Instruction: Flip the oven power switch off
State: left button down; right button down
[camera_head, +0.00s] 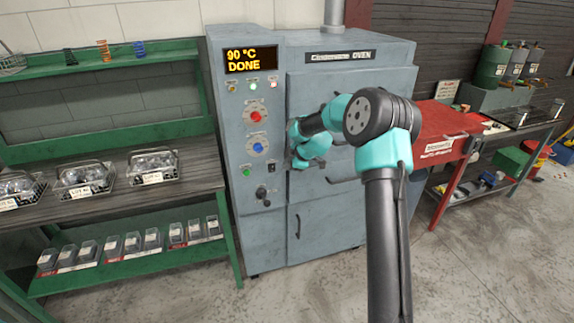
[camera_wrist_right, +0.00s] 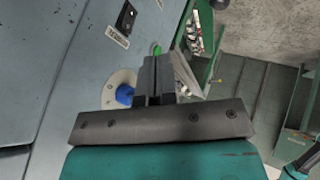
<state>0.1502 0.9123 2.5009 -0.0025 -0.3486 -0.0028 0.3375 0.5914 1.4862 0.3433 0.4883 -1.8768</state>
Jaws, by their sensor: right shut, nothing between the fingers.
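The grey-blue oven (camera_head: 330,222) stands ahead, its display (camera_head: 250,60) reading "90 °C DONE". The small black power switch (camera_head: 271,168) is low on its left panel, right of a green button (camera_head: 246,172). In the right wrist view the switch (camera_wrist_right: 125,16) sits above a label, at upper left.
A red knob (camera_head: 256,117) and a blue knob (camera_head: 258,148) sit above the switch, and a black knob (camera_head: 262,192) below. A bench with wire baskets (camera_head: 84,178) stands left. The floor in front is clear.

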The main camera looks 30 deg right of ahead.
aim_at(275, 167)
jog(key=w+f, duration=0.4)
jog(key=w, duration=0.1)
jog(key=w+a+f, duration=0.1)
jog(key=w+f, duration=0.1)
jog(key=shift+w+a, duration=0.1)
jog(key=shift+w, duration=0.2)
jog(key=shift+w+r, duration=0.1)
jog(key=shift+w, duration=0.35)
jog(key=shift+w+d+r, duration=0.1)
jog(key=shift+w+d, duration=0.15)
jog(key=shift+w, duration=0.05)
jog(key=shift+r, duration=0.8)
jog(key=shift+s+a, duration=0.1)
jog(key=shift+s, duration=0.05)
